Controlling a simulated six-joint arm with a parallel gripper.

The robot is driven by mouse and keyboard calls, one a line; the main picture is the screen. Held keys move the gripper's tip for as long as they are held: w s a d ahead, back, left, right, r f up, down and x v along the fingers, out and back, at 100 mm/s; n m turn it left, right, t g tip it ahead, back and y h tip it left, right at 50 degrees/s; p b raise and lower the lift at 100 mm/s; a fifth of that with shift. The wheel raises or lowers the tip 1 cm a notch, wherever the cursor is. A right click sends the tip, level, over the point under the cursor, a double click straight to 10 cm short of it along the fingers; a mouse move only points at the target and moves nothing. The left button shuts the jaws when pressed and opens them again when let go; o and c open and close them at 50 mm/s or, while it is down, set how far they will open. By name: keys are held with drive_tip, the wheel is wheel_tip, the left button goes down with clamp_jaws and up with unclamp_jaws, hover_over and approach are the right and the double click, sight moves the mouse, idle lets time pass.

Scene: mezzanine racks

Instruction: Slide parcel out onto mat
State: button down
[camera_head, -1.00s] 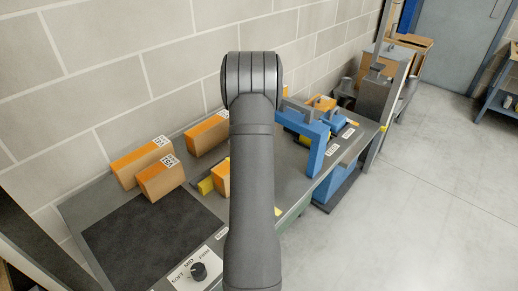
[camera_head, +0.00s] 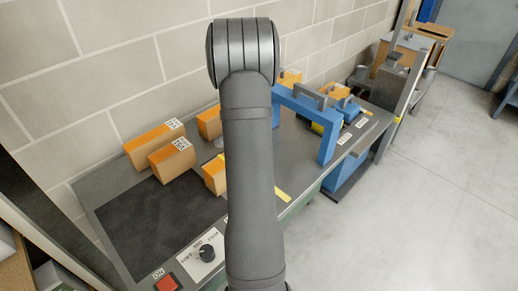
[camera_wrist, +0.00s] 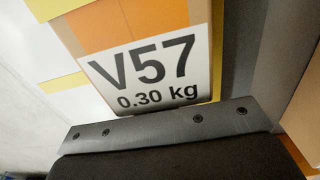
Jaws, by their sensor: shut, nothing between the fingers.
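The dark mat (camera_head: 155,225) lies flat and bare on the near left of the bench. A brown parcel with an orange strip (camera_head: 213,178) stands just beyond its right edge, partly hidden by my arm. In the wrist view, a parcel with an orange band and a label reading V57, 0.30 kg (camera_wrist: 150,75) stands close in front of my gripper (camera_wrist: 165,128). I cannot confirm that they are the same parcel. My gripper shows there as a dark bolted bar and is shut and empty. It seems against or very near the parcel; contact is unclear. In the head view my arm hides it.
Two parcels (camera_head: 155,143) (camera_head: 172,160) stand behind the mat, and another (camera_head: 208,122) is farther back. A blue arch (camera_head: 328,135) stands on the bench to the right. A knob panel (camera_head: 207,252) and red button (camera_head: 167,283) line the front edge.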

sight(211, 182)
drive_tip(key=s+a, duration=1.1)
drive_tip(key=shift+s+a, duration=0.3)
drive_tip(key=shift+s, duration=0.05)
drive_tip(key=w+d, duration=0.3)
wheel_tip(211, 182, up, 10)
drive_tip(key=shift+a, duration=0.1)
drive_tip(key=shift+s, duration=0.1)
wheel_tip(211, 182, down, 10)
drive_tip(key=shift+s+a+r, duration=0.1)
drive_tip(key=shift+r, duration=0.15)
drive_tip(key=shift+s+a+f, duration=0.25)
drive_tip(key=shift+s+a, duration=0.95)
drive_tip(key=shift+a, duration=0.05)
drive_tip(key=shift+w+d, duration=0.35)
drive_tip(key=shift+w, duration=0.05)
